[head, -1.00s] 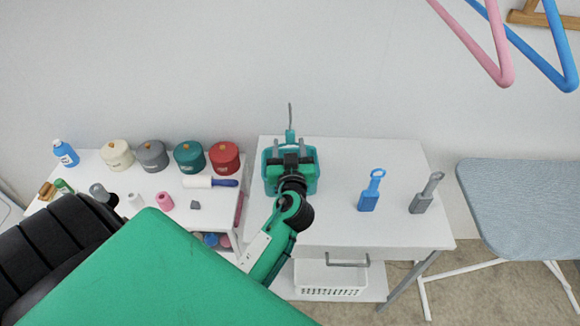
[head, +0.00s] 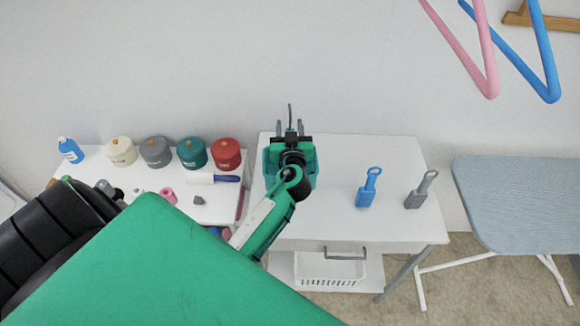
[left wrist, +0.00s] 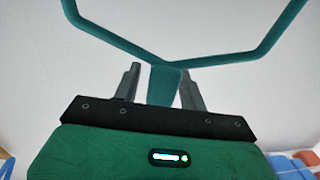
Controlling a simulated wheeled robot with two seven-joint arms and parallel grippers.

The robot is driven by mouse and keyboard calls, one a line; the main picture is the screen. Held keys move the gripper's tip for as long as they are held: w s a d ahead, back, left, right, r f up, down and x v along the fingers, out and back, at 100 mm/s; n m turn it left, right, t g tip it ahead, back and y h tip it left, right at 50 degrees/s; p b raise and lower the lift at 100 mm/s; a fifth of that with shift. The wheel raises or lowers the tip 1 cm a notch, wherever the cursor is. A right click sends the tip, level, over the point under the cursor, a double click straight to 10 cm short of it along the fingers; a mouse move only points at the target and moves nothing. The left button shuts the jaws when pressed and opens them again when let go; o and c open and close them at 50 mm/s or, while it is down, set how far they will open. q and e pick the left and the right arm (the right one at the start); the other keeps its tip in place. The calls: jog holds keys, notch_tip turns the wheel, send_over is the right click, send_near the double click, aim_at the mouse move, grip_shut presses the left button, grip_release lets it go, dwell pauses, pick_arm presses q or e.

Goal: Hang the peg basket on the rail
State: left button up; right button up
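The teal peg basket (head: 270,178) stands on the white table, partly hidden under my left arm and gripper. Its thin upright hook (head: 290,112) shows beyond the gripper. My left gripper (head: 290,127) has its fingers on both sides of the hook's stem. In the left wrist view, the flat teal stem (left wrist: 163,86) stands between the two spread fingers, and teal handle arms branch from its top. A gap shows at the left finger; the right finger is very near the stem, and I cannot tell whether it touches. My right gripper and the rail are not identifiable in view.
Pink (head: 487,75) and blue (head: 547,85) hangers hang at upper right. A blue tool (head: 368,190) and a grey tool (head: 420,192) stand on the table's right half. An ironing board (head: 520,200) is at right.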

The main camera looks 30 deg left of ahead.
pick_arm(q)
grip_shut()
jog(key=shift+r, duration=0.1)
